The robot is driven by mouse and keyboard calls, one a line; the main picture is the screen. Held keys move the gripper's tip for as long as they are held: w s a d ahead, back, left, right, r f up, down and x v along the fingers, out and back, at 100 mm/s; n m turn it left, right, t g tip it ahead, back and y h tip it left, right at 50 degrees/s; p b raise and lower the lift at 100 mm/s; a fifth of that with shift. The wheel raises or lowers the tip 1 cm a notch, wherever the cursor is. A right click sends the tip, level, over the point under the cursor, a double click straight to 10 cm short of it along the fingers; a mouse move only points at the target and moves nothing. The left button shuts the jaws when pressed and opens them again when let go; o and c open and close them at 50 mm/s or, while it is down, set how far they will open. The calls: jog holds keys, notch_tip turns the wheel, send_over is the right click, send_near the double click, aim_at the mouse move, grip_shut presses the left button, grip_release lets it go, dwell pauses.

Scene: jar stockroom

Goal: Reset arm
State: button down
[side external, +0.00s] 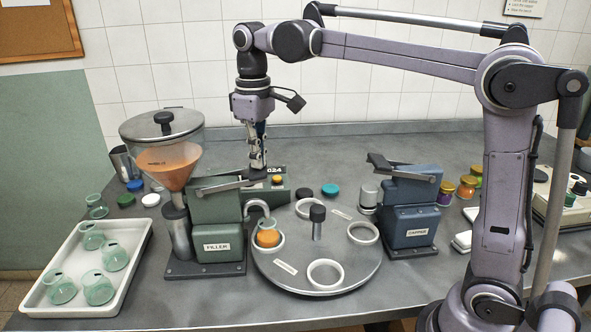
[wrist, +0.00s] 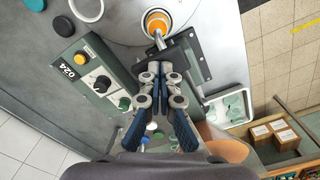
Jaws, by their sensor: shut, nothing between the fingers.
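My gripper (side external: 258,163) points down above the green filler machine (side external: 215,222), near its control panel. It is shut and empty; in the wrist view its fingers (wrist: 161,72) are together. I cannot tell how close the tips are to the machine's top. A glass jar with orange contents (side external: 267,238) stands on the round turntable (side external: 345,285) under the filler spout. It also shows at the top of the wrist view (wrist: 157,24).
The filler's hopper (side external: 162,150) rises left of my gripper. A blue capper (side external: 408,215) stands right of the turntable. A white tray (side external: 118,295) with several green glass jars is at the left. Loose lids, including a teal one (side external: 330,190), lie on the counter.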

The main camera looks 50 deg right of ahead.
aim_at(261, 174)
jog(key=shift+r, duration=1.05)
jog(key=shift+f, duration=0.2)
jog(key=shift+s+d+f, duration=0.1)
jog(key=shift+f, duration=1.5)
jog(key=shift+s+d+f, duration=0.1)
jog(key=shift+f, duration=1.45)
jog(key=shift+r, duration=3.35)
jog(key=shift+r, duration=2.5)
